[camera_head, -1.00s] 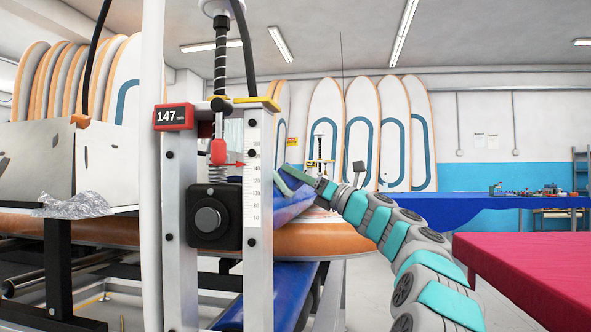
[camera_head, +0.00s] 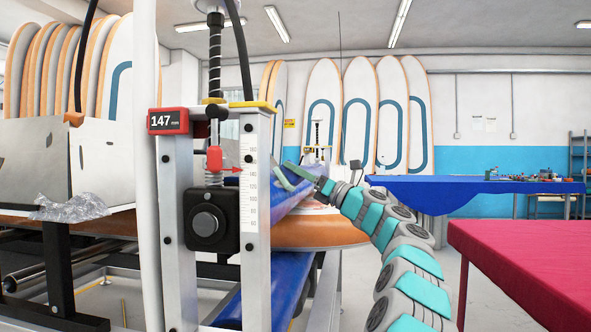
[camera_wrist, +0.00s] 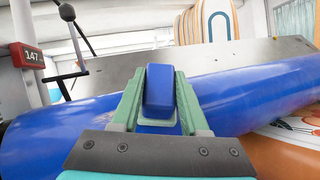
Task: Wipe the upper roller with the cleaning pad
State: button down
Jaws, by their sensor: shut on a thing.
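The upper roller (camera_wrist: 70,128) is a long, glossy blue cylinder crossing the wrist view. In the head view the upper roller (camera_head: 300,191) is partly hidden behind the press frame. My gripper (camera_wrist: 158,105) is shut on the cleaning pad (camera_wrist: 159,88), a blue block with a pale rim at its base. The pad overlaps the roller in the wrist view; I cannot tell whether it touches the surface. In the head view my gripper (camera_head: 292,172) is at the roller's upper right side, and the pad is not clearly visible there.
A metal press frame (camera_head: 256,235) with a red display reading 147 (camera_head: 168,121) stands in front. An orange-edged board (camera_head: 320,232) lies under the upper roller, above a lower blue roller (camera_head: 282,280). A red-covered table (camera_head: 530,260) is at right, a blue-covered table (camera_head: 430,190) behind.

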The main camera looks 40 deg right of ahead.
jog(key=shift+w+d, duration=1.15)
jog(key=shift+d, duration=0.25)
jog(key=shift+s+a+b, duration=0.5)
jog(key=shift+s+a, duration=0.25)
jog(key=shift+a, duration=0.2)
jog(key=shift+s+a+f, duration=0.1)
jog(key=shift+s+a, duration=0.55)
jog(key=shift+a, duration=0.25)
jog(key=shift+s+a+f, duration=0.1)
jog(key=shift+s+a, duration=0.5)
jog(key=shift+a, duration=0.25)
jog(key=s+a+p, duration=0.1)
jog(key=s+a, duration=0.3)
jog(key=shift+s+a+r, duration=0.15)
jog(key=shift+s+a, duration=0.05)
jog(key=shift+a, duration=0.2)
jog(key=s+d+r, duration=0.3)
jog(key=r, duration=0.1)
jog(key=shift+s, duration=0.3)
